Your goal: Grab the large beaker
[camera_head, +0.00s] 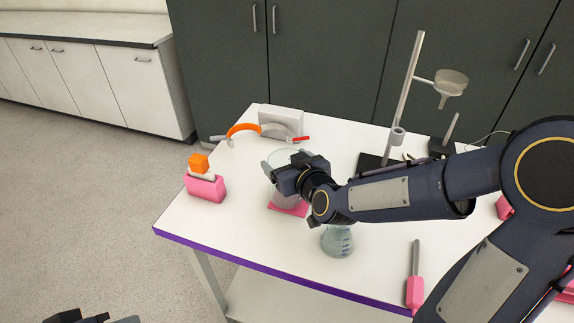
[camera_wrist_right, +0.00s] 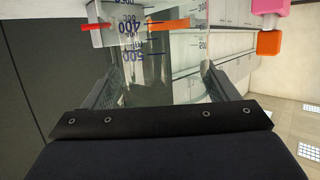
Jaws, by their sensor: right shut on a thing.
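The large beaker (camera_head: 286,196) is clear glass and stands upright at the middle of the table, partly hidden by my right gripper (camera_head: 281,168). My right gripper is shut on it from the right. In the right wrist view the beaker (camera_wrist_right: 150,60), with dark volume marks, fills the space between the two fingers. A pink pad (camera_head: 290,208) shows at the beaker's foot; I cannot tell whether they touch. Only a small dark part of my left gripper (camera_head: 92,318) shows at the lower left edge, so its jaws are unclear.
A conical flask (camera_head: 337,241) stands close in front of my right arm. A metal stand (camera_head: 402,95) rises at the back right.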

